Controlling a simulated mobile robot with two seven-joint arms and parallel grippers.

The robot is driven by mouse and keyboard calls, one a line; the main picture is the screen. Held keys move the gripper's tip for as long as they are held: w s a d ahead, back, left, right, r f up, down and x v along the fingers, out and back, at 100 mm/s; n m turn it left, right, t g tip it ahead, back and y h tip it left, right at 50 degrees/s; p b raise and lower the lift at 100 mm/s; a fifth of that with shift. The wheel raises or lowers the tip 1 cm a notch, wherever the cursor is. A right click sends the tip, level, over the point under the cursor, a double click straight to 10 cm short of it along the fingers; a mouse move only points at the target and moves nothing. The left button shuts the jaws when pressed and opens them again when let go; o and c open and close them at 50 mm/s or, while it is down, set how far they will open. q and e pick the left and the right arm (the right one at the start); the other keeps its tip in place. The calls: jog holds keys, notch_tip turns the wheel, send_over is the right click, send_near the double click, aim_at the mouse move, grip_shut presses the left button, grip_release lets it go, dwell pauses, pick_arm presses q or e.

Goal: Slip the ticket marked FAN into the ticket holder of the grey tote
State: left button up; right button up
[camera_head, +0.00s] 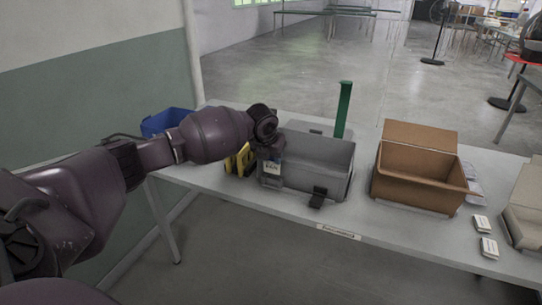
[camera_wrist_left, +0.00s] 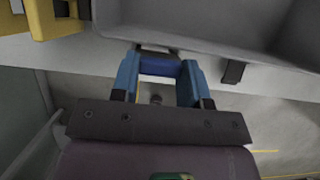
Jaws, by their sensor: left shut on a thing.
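The grey tote (camera_head: 325,180) stands on the table in the middle of the head view, and its wall also shows in the left wrist view (camera_wrist_left: 225,25). My left gripper (camera_head: 270,151) is at the left end of the tote's front wall, shut on a small white ticket (camera_head: 272,168) with dark print that looks like FAN. The ticket is in front of that wall; I cannot tell whether it is in a holder. In the left wrist view my fingers (camera_wrist_left: 160,75) point toward the tote, with a dark blue piece between them. The ticket's face is hidden there. My right gripper is out of view.
A yellow thing (camera_head: 240,161) stands close to the tote's left side. A black clip (camera_head: 318,197) is on the tote's front. The brown box (camera_head: 418,190) stands to the right. Two white cards (camera_head: 481,224) (camera_head: 489,247) lie near a beige box (camera_head: 522,222). A green post (camera_head: 343,110) rises behind.

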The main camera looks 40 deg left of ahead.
pick_arm(q)
jog(key=shift+r, duration=0.1)
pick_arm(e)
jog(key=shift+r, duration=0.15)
pick_arm(q)
jog(key=shift+f, duration=0.6)
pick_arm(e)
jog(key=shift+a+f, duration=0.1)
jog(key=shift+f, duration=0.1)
